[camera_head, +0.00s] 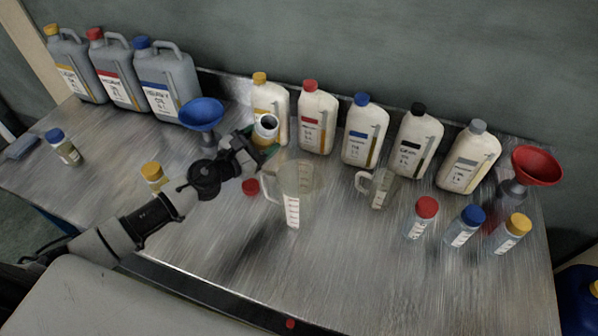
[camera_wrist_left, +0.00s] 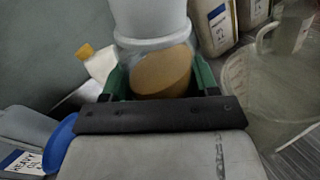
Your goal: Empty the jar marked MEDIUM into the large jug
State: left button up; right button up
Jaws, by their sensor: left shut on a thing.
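My left gripper (camera_head: 258,143) is shut on an uncapped jar (camera_head: 266,127) and holds it above the table, just left of and behind the large jug (camera_head: 297,178). In the left wrist view the green fingers sit on either side of the jar (camera_wrist_left: 160,72), which has a pale rim and amber-brown contents. Its label is hidden, so I cannot read MEDIUM on it. A red cap (camera_head: 250,187) lies on the table left of the jug. My right gripper is out of view.
A smaller jug (camera_head: 378,189) stands right of the large one. Several white bottles (camera_head: 317,118) and grey canisters (camera_head: 168,82) line the back. A blue funnel (camera_head: 201,113) and red funnel (camera_head: 537,166) stand at either side. Capped jars (camera_head: 465,226) stand right. The front middle is clear.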

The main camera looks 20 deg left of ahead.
pick_arm(q)
jog(key=shift+s+r+m+p, duration=0.1)
jog(key=shift+r+m+p, duration=0.35)
jog(key=shift+m, duration=0.05)
jog(key=shift+d+m, duration=0.15)
jog(key=shift+m, duration=0.15)
jog(key=shift+d+f, duration=0.2)
jog(key=shift+f, duration=0.05)
jog(key=shift+d+f+m, duration=0.1)
jog(key=shift+d+m, duration=0.1)
jog(key=shift+m, duration=0.4)
jog(key=shift+s+a+r+m+p, duration=0.1)
jog(key=shift+r+m+p, duration=0.35)
jog(key=shift+p, duration=0.3)
jog(key=shift+f+m, duration=0.15)
jog(key=shift+m, duration=0.1)
jog(key=shift+p, duration=0.3)
jog(key=shift+m, duration=0.3)
